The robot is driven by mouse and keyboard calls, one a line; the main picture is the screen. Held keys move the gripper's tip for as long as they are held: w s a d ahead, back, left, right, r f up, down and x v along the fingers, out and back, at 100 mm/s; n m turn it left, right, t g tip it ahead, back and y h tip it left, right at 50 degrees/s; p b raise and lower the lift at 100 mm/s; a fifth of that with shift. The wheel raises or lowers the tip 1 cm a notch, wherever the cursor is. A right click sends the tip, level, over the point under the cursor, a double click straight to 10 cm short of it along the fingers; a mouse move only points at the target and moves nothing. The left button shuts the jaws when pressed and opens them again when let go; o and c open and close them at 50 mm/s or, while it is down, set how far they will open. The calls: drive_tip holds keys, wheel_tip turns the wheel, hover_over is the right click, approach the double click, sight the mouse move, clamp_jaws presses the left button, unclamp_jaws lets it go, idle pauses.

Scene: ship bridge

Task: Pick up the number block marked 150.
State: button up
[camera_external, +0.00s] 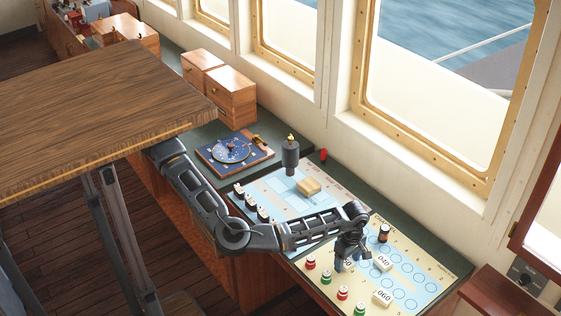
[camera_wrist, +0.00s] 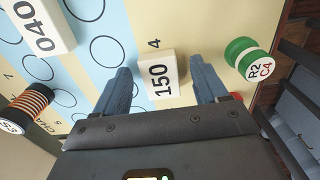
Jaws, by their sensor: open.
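The number block marked 150 (camera_wrist: 158,80) is a white block with black digits, lying on the printed board in the wrist view. My gripper (camera_wrist: 163,88) is open, with one finger on each side of the block. Small gaps show between the fingers and the block, wider on the right. In the external view my gripper (camera_external: 345,262) points down over the board and hides most of this block.
The block marked 040 (camera_wrist: 42,25) lies to the left, and a green-and-white piece R2 C4 (camera_wrist: 248,59) to the right. A black-and-orange piece (camera_wrist: 28,107) lies left.

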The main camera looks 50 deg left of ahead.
drive_tip(key=shift+c, duration=0.4)
drive_tip(key=c, duration=1)
drive_tip(key=shift+r, duration=0.1)
drive_tip(key=shift+c, duration=0.2)
